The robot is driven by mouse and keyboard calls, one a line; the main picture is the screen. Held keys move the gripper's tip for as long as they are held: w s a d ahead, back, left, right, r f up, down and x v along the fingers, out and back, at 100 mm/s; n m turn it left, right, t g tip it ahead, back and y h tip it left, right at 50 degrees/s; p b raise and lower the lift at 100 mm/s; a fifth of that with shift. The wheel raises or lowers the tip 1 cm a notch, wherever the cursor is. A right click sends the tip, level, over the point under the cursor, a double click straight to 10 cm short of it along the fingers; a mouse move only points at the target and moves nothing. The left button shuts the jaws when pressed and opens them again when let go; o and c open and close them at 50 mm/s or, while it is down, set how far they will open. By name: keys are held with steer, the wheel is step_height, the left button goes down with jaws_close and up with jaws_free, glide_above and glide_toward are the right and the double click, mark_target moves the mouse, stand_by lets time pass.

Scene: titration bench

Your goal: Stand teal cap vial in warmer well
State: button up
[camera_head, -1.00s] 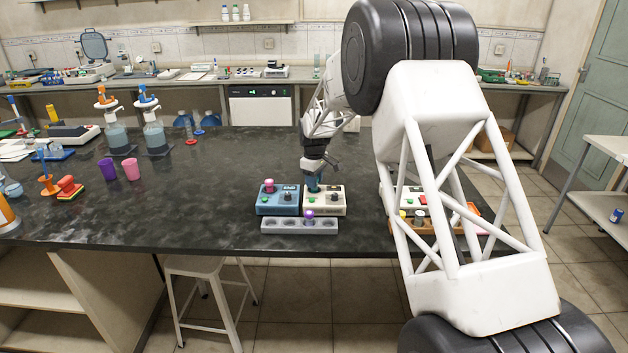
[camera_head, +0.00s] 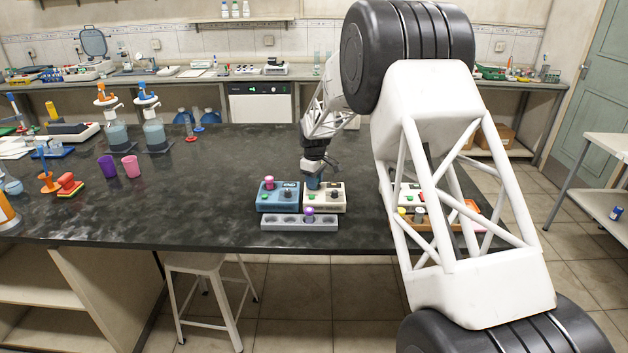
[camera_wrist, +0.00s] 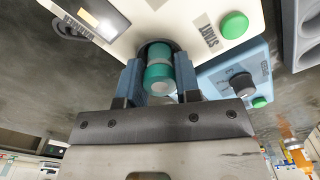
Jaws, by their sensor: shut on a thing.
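My gripper (camera_wrist: 159,82) is shut on the teal cap vial (camera_wrist: 158,72), with one blue finger on each side of it. The vial lines up with the dark round well of the cream warmer (camera_wrist: 130,20). Its far end is at the well opening, but I cannot tell how deep it sits. In the head view my gripper (camera_head: 314,182) points down at the back of the cream warmer (camera_head: 324,203), and the vial is hidden there by the fingers.
A blue device (camera_head: 278,204) with a pink-capped vial (camera_head: 269,183) stands directly left of the warmer. A grey rack (camera_head: 281,224) with a purple-capped vial (camera_head: 309,214) lies in front of both. An orange tray (camera_head: 430,226) is to the right.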

steer(key=o, duration=1.2)
steer(key=shift+o, duration=0.2)
steer(key=shift+r, duration=2.95)
steer(key=shift+r, duration=0.1)
